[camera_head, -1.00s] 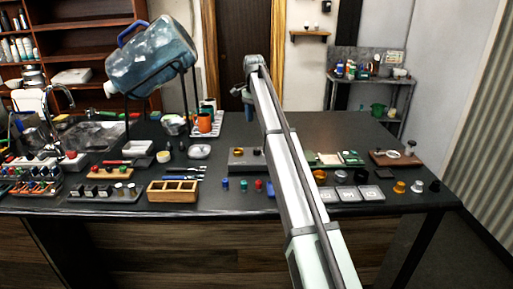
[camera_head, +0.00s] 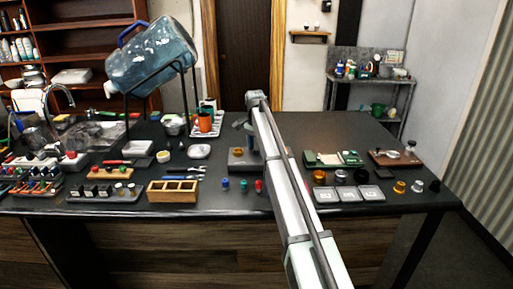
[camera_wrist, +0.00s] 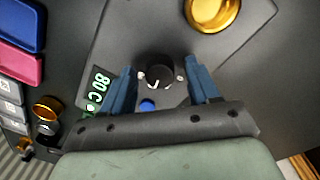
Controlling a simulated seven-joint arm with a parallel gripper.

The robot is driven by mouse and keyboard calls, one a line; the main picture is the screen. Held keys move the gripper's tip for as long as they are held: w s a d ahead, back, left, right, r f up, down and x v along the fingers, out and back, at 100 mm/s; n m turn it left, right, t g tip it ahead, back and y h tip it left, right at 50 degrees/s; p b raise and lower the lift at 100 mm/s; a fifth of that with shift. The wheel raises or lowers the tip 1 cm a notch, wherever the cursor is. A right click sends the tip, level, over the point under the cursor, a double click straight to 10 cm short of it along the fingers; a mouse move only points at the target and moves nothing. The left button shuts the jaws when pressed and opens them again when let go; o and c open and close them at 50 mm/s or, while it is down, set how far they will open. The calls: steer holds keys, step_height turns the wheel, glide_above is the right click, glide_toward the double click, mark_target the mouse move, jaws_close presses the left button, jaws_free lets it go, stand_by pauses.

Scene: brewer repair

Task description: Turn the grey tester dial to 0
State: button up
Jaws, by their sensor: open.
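The tester is a grey plate (camera_wrist: 118,42) with a dark round dial (camera_wrist: 158,72) that has a white mark on its near side. Small pale marks lie beside the dial. A green-lit display (camera_wrist: 97,88) seems to read 80 C, and a blue button (camera_wrist: 148,105) is on the near side. My gripper (camera_wrist: 163,78) is open, with one blue finger on each side of the dial; I cannot tell whether they touch it. In the head view the tester (camera_head: 236,166) is partly hidden by my arm, and my gripper (camera_head: 245,127) is over it.
A gold dish (camera_wrist: 215,12) sits on the tester beside the dial. A blue block (camera_wrist: 20,25) and a red block (camera_wrist: 15,70) lie at the left. In the head view, a wooden tray (camera_head: 173,191) stands left on the dark counter (camera_head: 330,125), whose back right is clear.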

steer(key=shift+c, duration=0.2)
steer(key=c, duration=1)
steer(key=n, duration=0.3)
steer(key=shift+n, duration=0.4)
steer(key=n, duration=0.4)
steer(key=shift+s, duration=0.1)
steer(key=n, duration=0.4)
steer(key=shift+n+t, duration=0.3)
steer(key=shift+n, duration=0.1)
steer(key=shift+d+n, duration=0.1)
steer(key=shift+n, duration=1.5)
